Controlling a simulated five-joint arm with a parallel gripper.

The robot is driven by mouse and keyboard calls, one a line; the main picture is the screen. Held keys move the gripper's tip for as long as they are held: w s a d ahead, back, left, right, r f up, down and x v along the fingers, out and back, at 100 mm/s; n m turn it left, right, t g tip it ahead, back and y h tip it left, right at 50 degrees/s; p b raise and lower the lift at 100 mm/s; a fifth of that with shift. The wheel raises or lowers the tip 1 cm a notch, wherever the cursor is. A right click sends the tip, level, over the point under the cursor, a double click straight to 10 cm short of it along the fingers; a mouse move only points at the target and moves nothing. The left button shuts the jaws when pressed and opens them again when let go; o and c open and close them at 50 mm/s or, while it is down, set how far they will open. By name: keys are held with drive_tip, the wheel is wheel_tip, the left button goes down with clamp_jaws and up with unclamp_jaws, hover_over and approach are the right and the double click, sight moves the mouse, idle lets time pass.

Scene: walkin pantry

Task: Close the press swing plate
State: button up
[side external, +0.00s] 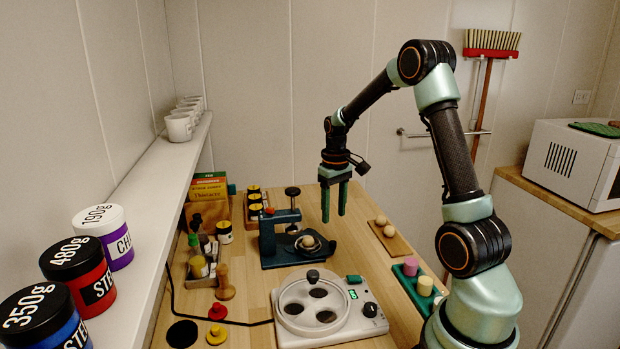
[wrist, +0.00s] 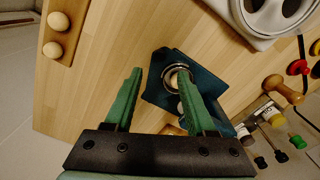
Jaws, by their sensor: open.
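The press (side external: 268,238) is a dark blue stand on the table with a black knob on top of its upright post. At its right side a round metal ring holds a pale ball (side external: 308,242); I cannot tell for sure which part is the swing plate. In the wrist view the press base (wrist: 158,92) lies beyond my fingers, and the ball (wrist: 174,80) sits in its ring near the right fingertip. My gripper (side external: 334,215) is open and empty, pointing down above and to the right of the press, apart from it. The right finger hides part of the press.
A white round-topped device (side external: 340,325) with a green display stands in front of the press. A board with two pale balls (side external: 382,221) and a green tray with coloured cylinders (side external: 425,285) are to the right. Jars and a caddy (side external: 205,281) stand left. A shelf (side external: 150,240) runs along the left wall.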

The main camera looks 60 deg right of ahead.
sight(333, 242)
wheel_tip(333, 242, down, 8)
drive_tip(key=shift+f, duration=0.25)
clamp_jaws()
idle(1.5)
